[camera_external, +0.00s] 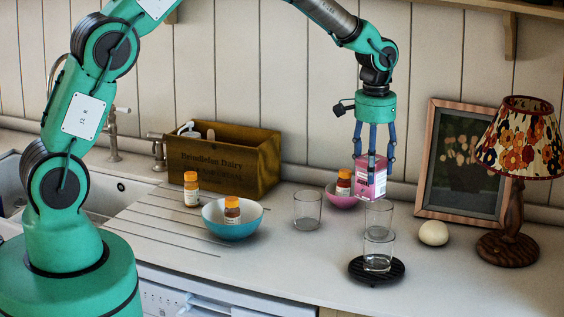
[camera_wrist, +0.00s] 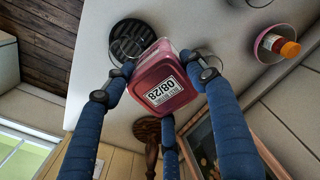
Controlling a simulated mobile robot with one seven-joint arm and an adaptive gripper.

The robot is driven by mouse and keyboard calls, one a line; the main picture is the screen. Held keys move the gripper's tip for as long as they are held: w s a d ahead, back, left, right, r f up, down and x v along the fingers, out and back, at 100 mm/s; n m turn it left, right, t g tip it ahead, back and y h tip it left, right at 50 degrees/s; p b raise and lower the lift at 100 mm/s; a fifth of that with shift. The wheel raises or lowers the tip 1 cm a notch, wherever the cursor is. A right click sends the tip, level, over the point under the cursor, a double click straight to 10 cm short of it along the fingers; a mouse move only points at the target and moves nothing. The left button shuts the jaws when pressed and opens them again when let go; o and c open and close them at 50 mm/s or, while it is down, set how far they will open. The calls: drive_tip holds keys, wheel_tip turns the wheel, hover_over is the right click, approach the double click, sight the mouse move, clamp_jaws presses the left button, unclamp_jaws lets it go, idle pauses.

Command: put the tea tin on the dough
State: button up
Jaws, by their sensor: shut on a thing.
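The tea tin (camera_external: 370,178) is a small pink box with a pale printed side. The dough (camera_external: 433,233) is a pale round ball on the counter, right of and lower than the tin in the outside view. I cannot make out the dough in the wrist view.
A pink bowl (camera_external: 340,199) with a bottle is behind the tin. Another glass (camera_external: 307,210) stands left. A lamp (camera_external: 510,235) and picture frame (camera_external: 425,180) stand near the dough. The front right counter is clear.

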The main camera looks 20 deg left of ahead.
drive_tip(key=w+d+f+p, duration=0.1)
drive_tip(key=w+d+f, duration=0.1)
drive_tip(key=d+f, duration=0.3)
drive_tip(key=shift+w+d+f, duration=0.2)
drive_tip(key=shift+w+f, duration=0.2)
drive_tip(key=shift+f, duration=0.35)
drive_tip(key=shift+w, duration=0.1)
drive_tip(key=w+d+f+p, duration=0.1)
drive_tip(key=w+d+p, duration=0.2)
drive_tip(key=w+d, duration=0.6)
drive_tip(key=shift+w+d+f, duration=0.25)
drive_tip(key=shift+w+d, duration=0.05)
drive_tip(key=shift+w, duration=1.5)
drive_tip(key=shift+f+p, duration=0.45)
drive_tip(key=shift+f, duration=1.3)
drive_tip(key=shift+f, duration=0.2)
